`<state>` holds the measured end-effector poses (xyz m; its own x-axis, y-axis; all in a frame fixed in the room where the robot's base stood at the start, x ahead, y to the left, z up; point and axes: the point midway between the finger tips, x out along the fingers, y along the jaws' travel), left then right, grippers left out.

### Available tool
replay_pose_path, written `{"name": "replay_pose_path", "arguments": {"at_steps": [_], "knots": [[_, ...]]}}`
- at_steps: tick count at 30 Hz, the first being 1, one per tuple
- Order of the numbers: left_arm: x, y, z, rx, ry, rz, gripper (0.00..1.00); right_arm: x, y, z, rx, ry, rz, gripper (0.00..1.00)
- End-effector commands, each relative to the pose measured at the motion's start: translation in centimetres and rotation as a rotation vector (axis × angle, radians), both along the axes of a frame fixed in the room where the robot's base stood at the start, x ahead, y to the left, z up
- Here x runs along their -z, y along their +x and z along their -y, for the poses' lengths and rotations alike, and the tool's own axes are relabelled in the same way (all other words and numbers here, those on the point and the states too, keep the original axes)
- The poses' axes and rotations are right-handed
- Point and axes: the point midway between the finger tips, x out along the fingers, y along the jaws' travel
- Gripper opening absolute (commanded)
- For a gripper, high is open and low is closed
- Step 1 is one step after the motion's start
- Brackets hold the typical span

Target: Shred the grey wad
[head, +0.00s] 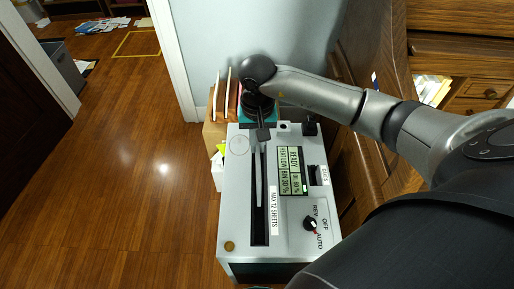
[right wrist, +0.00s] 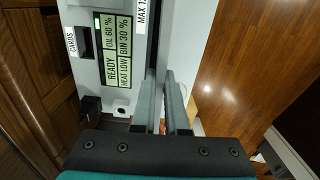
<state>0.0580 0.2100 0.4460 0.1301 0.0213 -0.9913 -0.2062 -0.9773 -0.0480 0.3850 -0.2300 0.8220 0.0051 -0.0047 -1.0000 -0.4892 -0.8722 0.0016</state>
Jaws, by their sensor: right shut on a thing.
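The shredder (head: 237,215) has a pale top with a long dark feed slot (head: 260,228), marked "MAX 12 SHEETS". A thin grey strip, which looks like the edge of the grey wad (head: 259,185), stands in line with the slot; how deep it sits I cannot tell. My right gripper (head: 262,136) is over the slot's far end, shut on the wad. In the right wrist view its two grey fingers (right wrist: 164,100) are close together above the slot, and they hide most of what they hold. My left gripper is not in view.
The display (head: 290,171) reads READY, with heat low, oil 60 % and bin 30 %. A mode knob (head: 310,223) sits near the REV, OFF and AUTO marks. Upright folders (head: 220,100) stand behind the shredder. A wooden desk (head: 455,50) is at right; the floor at left is mostly clear.

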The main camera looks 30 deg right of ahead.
Motion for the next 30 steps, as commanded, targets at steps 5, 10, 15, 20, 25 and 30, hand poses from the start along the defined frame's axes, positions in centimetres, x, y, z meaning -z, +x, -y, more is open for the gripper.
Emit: {"name": "replay_pose_path", "arguments": {"at_steps": [5, 10, 15, 20, 25, 30], "knots": [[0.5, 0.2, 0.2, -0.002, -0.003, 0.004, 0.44, 0.7, 0.4, 0.8, 0.042, 0.005, -0.006, 0.00], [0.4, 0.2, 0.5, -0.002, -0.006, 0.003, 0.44, 0.6, 0.4, 0.7, 0.041, 0.005, -0.005, 0.00], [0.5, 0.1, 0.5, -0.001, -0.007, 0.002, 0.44, 0.7, 0.4, 0.7, 0.040, 0.004, -0.005, 0.00], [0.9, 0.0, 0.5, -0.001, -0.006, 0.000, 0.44, 1.3, 0.3, 0.7, 0.040, 0.005, -0.006, 0.00], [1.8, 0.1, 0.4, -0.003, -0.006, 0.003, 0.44, 2.5, 0.3, 0.7, 0.039, 0.005, -0.007, 0.00], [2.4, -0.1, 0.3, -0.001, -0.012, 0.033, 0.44, 4.0, 0.3, 0.7, 0.039, 0.004, -0.005, 0.00]]}}
